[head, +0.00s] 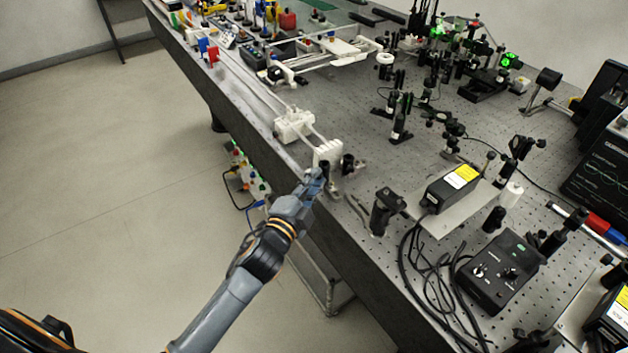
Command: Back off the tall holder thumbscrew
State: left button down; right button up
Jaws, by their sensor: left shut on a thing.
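My left gripper (316,182) reaches in from the lower left to the near edge of the optical bench. Its fingers are shut at the foot of a dark post holder (325,167), beside the white end block of a rail. The thumbscrew is hidden between and behind the fingers and too small to make out. A second black holder (348,163) stands just to the right, apart from the fingers. My right gripper is out of view.
The white rail block (327,151) is close beyond my left gripper. Open floor lies left of the bench (362,266).

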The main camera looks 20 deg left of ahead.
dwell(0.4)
pick_arm(q)
jog(key=c, duration=1.3)
grip_release()
jog(key=s, duration=0.4)
jog(key=s+a, duration=0.1)
jog(key=s, duration=0.7)
jog(key=shift+a, duration=0.35)
jog(key=shift+f, duration=0.1)
